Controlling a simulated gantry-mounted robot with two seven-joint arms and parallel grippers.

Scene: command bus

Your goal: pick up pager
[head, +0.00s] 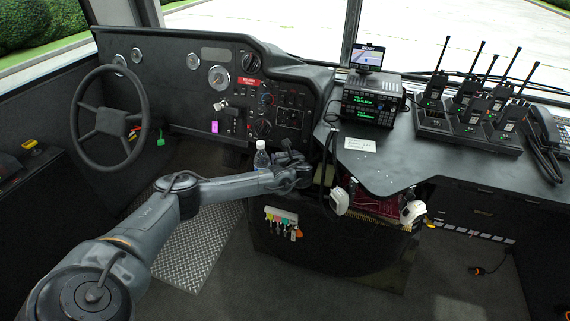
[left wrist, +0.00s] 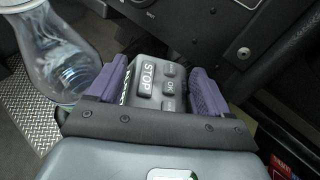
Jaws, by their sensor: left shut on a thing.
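My left gripper (head: 292,160) reaches in from the left to the middle of the head view, by the dashboard's right end. In the left wrist view, the purple pads of my left gripper (left wrist: 166,88) are shut on both sides of a small dark device (left wrist: 178,104), which I take to be the pager. Its face shows a large button marked STOP and smaller ones, one marked ON. In the head view the device is hard to make out at the gripper. My right gripper is not in view.
A clear plastic bottle (head: 261,158) stands just left of the gripper and shows close by in the left wrist view (left wrist: 62,55). Several handheld radios (head: 470,108) stand in chargers on the black desk (head: 395,150). Keys (head: 282,222) hang below the gripper. A steering wheel (head: 110,121) is left.

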